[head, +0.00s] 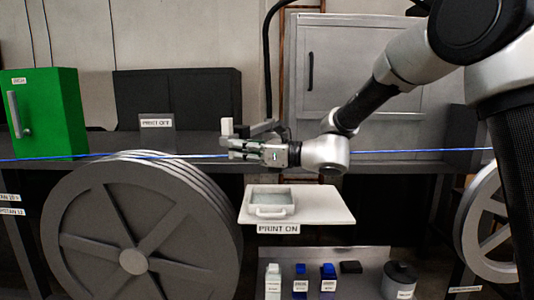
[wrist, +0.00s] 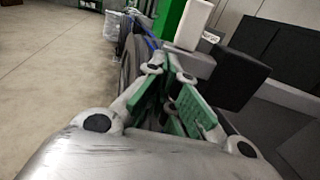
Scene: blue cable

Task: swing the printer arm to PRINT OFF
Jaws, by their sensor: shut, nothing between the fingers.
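The printer arm (head: 262,128) shows as a dark grey bar just behind and above my gripper, with a white upright post (head: 227,127) at its left end. In the wrist view the white post (wrist: 193,25) stands on a grey block beside a black box (wrist: 235,78), right of my fingers. The PRINT OFF sign (head: 157,123) is farther left on the bench. The PRINT ON sign (head: 278,229) is below, on a pale shelf. My gripper (head: 233,150) points left, shut and empty, in front of the arm; it also shows in the wrist view (wrist: 168,62). Contact with the arm is unclear.
The blue cable (head: 400,151) runs across at gripper height. A large grey reel (head: 133,262) stands below left and another reel (head: 485,225) at right. A white tray (head: 272,202) sits on the pale shelf. A green cabinet (head: 50,112) stands at far left.

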